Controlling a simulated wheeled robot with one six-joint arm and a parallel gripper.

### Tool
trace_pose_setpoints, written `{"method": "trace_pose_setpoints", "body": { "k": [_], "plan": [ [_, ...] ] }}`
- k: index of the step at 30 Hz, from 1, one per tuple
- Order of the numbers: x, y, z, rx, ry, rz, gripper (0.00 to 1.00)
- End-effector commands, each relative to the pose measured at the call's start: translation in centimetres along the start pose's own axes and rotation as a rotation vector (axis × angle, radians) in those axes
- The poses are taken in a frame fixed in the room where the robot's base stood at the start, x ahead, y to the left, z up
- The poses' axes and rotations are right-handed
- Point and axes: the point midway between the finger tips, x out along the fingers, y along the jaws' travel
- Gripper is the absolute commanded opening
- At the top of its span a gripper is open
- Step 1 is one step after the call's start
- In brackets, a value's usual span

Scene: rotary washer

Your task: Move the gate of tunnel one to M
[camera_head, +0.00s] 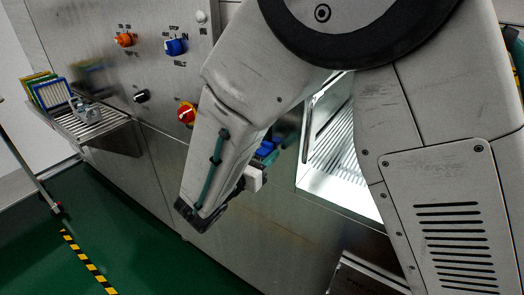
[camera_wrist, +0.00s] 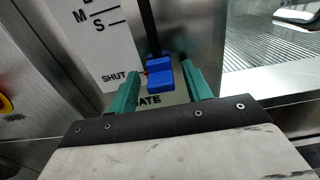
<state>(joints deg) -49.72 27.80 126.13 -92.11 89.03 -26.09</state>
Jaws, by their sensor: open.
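The gate handle (camera_wrist: 160,76) is a blue block on a dark vertical slot in the wrist view. It sits at the bottom of the scale plate (camera_wrist: 98,45), beside the SHUT mark, with a small red pointer at its left. The M mark (camera_wrist: 81,19) is higher up the plate, above S. My gripper (camera_wrist: 160,70) is open, with one teal finger on each side of the handle. I cannot tell whether either finger touches it. In the head view, a blue part (camera_head: 266,149) shows behind my arm; most of my gripper is hidden there. The tunnel number is not readable.
A lit, ribbed tunnel opening (camera_head: 340,150) lies to the right, also seen in the wrist view (camera_wrist: 270,35). Orange (camera_head: 125,40), blue (camera_head: 175,46) and red-yellow (camera_head: 187,113) knobs stick out of the steel panel. A shelf (camera_head: 100,125) holds coloured racks at left.

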Motion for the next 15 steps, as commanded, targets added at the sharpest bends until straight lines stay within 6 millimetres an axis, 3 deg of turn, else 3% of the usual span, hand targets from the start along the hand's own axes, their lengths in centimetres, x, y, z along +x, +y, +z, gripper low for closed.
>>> {"method": "trace_pose_setpoints", "body": {
  "k": [10,11,15],
  "plan": [
    [0.63,-0.01,-0.02,0.000,0.001,0.000,0.49],
    [0.62,-0.01,-0.02,0.000,0.001,0.000,0.44],
    [0.60,0.00,-0.02,0.000,0.001,0.000,0.05]
  ]
}}
